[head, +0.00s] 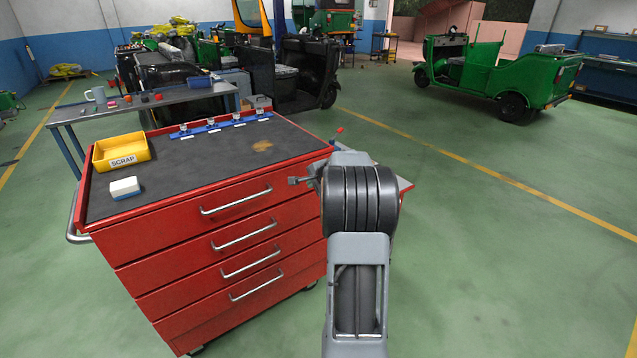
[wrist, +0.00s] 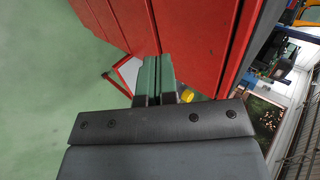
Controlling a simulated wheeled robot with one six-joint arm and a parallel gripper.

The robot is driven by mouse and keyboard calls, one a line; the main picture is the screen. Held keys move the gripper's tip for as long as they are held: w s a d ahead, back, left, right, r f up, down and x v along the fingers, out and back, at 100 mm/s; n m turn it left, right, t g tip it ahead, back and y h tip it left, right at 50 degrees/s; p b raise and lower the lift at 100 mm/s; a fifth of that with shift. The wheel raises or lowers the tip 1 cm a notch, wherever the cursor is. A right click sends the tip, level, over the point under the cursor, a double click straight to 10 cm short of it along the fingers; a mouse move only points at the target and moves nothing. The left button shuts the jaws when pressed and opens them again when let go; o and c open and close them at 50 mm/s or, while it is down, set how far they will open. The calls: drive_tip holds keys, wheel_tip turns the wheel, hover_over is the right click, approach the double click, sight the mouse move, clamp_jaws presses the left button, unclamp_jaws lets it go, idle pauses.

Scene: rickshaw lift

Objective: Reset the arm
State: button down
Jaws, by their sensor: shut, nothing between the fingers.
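My arm stands in front of the right side of the red tool trolley (head: 215,235) in the head view. My gripper (head: 295,181) shows only in small part there, pointing left near the trolley's right front corner. In the wrist view the two green-padded fingers (wrist: 157,72) of my gripper lie together with nothing between them. Red trolley panels (wrist: 195,45) fill the middle of that view, close behind the fingers.
On the dark trolley top sit a yellow SCRAP tray (head: 122,151), a white and blue block (head: 124,187) and a blue strip (head: 222,125) with several small fittings. A grey workbench (head: 150,100) stands behind. Green floor (head: 480,260) is clear at right; a green rickshaw (head: 500,75) is farther back.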

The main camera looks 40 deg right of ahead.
drive_tip(key=shift+v, duration=1.8)
